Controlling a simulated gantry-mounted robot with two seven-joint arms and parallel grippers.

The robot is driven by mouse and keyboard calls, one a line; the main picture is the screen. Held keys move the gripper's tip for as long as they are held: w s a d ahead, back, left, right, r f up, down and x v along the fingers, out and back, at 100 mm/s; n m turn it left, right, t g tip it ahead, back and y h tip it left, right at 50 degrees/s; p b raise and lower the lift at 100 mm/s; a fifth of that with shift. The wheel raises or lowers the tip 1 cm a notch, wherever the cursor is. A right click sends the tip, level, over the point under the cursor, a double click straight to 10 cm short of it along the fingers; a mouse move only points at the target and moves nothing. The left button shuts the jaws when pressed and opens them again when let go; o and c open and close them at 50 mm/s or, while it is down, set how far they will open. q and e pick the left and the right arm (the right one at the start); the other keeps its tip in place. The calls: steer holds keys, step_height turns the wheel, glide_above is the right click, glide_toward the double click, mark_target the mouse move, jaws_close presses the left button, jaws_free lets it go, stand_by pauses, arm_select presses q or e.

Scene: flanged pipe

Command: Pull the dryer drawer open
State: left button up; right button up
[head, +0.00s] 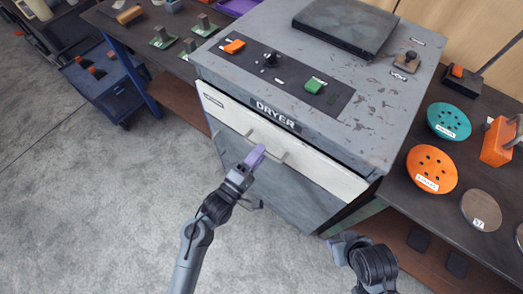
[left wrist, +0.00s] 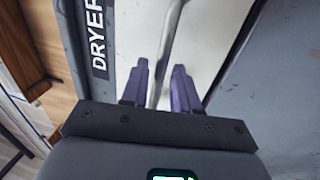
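The grey dryer (head: 385,110) has a white drawer front (head: 325,172) below its "DRYER" label. The drawer front sits flush with the body, so the drawer looks shut. A thin grey bar handle (head: 283,157) is on the drawer front, partly covered by my left gripper (head: 257,156). In the left wrist view the purple fingers (left wrist: 161,88) are apart, and the handle (left wrist: 170,40) runs between them in the picture. Contact with the handle cannot be told. My right gripper (head: 345,247) is low in front of the dryer, away from the drawer; its finger gap is unclear.
On the right table stand a teal disc (head: 449,121), an orange disc (head: 432,168), a brown disc (head: 481,210) and an orange block-like tool (head: 497,143). A blue cart (head: 103,82) stands at the left. The grey floor (head: 90,210) before the drawer is clear apart from my arms.

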arm_select(q)
steer(key=shift+x, duration=0.8)
jaws_close()
